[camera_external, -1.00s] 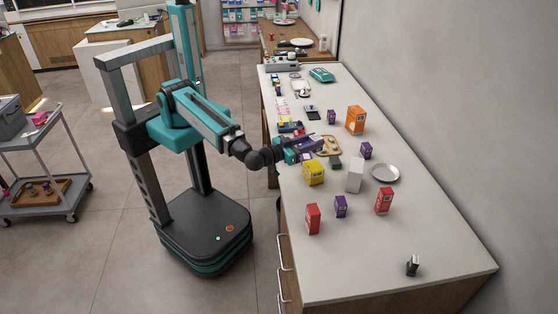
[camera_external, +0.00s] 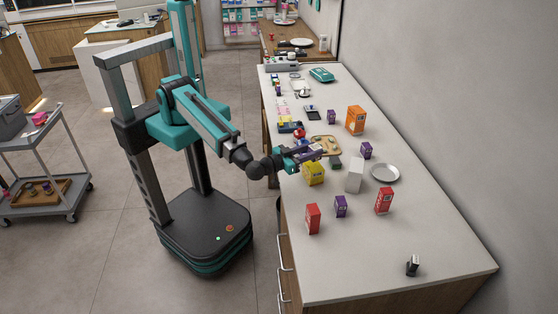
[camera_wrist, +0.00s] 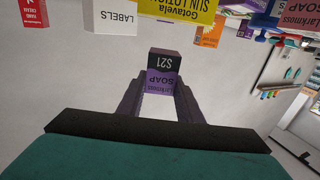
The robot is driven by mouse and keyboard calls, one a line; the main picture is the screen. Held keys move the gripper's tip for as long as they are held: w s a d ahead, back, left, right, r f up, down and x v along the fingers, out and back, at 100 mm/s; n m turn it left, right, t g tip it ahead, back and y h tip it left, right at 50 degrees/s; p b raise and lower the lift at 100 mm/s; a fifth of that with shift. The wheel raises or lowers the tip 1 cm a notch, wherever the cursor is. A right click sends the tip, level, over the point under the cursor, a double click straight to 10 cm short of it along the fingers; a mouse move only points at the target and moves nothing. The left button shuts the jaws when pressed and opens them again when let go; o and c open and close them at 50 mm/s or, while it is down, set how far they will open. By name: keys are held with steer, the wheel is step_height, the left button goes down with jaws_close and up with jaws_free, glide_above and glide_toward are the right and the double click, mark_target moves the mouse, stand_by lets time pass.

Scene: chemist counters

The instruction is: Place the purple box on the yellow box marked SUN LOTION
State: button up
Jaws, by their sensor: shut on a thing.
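My gripper (camera_external: 306,155) is shut on a purple box. In the wrist view this purple box (camera_wrist: 162,76) is marked Larkmoss SOAP, with a dark S21 face, and sits between the fingertips. The yellow box (camera_external: 314,174) stands on the counter, just in front of my gripper in the external view. In the wrist view the yellow box (camera_wrist: 176,10) shows upside down at the top edge, partly cut off, with SUN LOTION lettering. The held box appears apart from it there. In the external view the held box is small and hard to separate from the fingers.
A white box (camera_external: 354,176) stands right of the yellow box, with a grey plate (camera_external: 385,173) beyond. Other purple boxes (camera_external: 340,206) (camera_external: 366,150), red boxes (camera_external: 313,219) (camera_external: 384,201) and a wooden board (camera_external: 326,145) are around. The counter's near end is mostly clear.

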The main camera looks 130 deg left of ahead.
steer(key=shift+f, duration=0.1)
steer(key=shift+f+p, duration=0.65)
steer(key=shift+f, duration=1)
steer(key=shift+f+b, duration=0.15)
steer(key=shift+b, duration=0.2)
steer(key=o, duration=1.1)
steer(key=shift+c, duration=0.2)
steer(key=shift+r+p, duration=0.25)
steer(key=shift+p, duration=0.15)
steer(key=shift+s+d+f+b, duration=0.1)
steer(key=shift+d+f+b, duration=0.1)
steer(key=shift+d+b, duration=0.1)
steer(key=b+v, duration=0.5)
steer(key=v, duration=0.6)
steer(key=shift+d, duration=0.15)
